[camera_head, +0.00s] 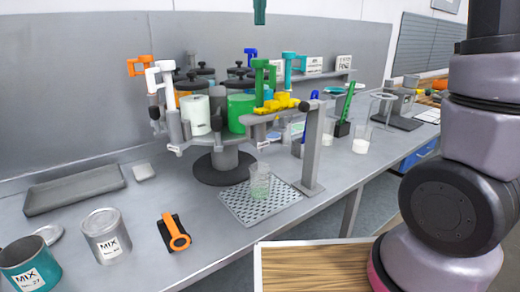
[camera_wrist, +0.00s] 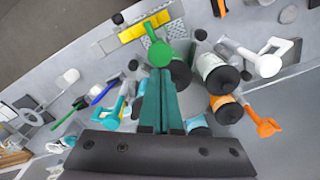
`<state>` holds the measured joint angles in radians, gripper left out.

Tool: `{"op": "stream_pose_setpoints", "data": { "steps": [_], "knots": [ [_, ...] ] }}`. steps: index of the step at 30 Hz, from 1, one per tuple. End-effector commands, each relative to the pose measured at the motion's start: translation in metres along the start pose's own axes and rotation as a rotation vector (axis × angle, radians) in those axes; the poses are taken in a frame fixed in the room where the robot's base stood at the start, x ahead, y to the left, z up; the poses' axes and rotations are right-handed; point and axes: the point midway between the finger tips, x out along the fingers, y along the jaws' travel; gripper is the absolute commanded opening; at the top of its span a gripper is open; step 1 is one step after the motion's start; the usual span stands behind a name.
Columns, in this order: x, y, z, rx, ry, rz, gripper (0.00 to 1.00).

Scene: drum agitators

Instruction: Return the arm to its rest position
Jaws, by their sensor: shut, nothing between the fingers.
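My arm stands at the right of the head view, and its upper links run out of the top of the picture. In the wrist view, the two dark teal fingers of my gripper (camera_wrist: 161,74) lie side by side, shut, with nothing between them. What look like their tips (camera_head: 259,12) also hang at the top edge of the head view, above the drum agitator stand (camera_head: 221,168) and apart from it. The stand carries white and green drums (camera_head: 240,112) with black lids and coloured clamp handles. In the wrist view, a green handle (camera_wrist: 160,53) appears just beyond the fingertips.
The grey bench (camera_head: 150,205) holds a MIX can (camera_head: 106,238), a teal MIX can (camera_head: 30,266), an orange-handled tool (camera_head: 175,232), an empty tray (camera_head: 75,189) and a glass beaker (camera_head: 260,185) on a perforated plate. A grey post (camera_head: 314,150) rises beside the plate. A wall stands behind.

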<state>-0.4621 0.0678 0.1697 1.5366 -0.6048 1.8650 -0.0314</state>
Motion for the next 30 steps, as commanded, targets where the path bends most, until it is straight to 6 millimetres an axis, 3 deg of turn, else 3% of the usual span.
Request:
{"op": "stream_pose_setpoints", "data": {
  "steps": [10,13,17,20,24,30],
  "knots": [
    [-0.002,0.001,0.0,0.0,0.001,0.0,0.0],
    [-0.003,0.012,0.004,0.009,0.018,-0.009,0.0],
    [0.0,0.051,0.018,0.045,0.078,-0.044,0.0],
    [0.008,0.093,0.037,0.093,0.154,-0.088,0.0],
    [0.029,0.144,0.07,0.181,0.28,-0.155,0.0],
    [0.067,0.195,0.114,0.319,0.462,-0.231,0.0]
  ]
}}
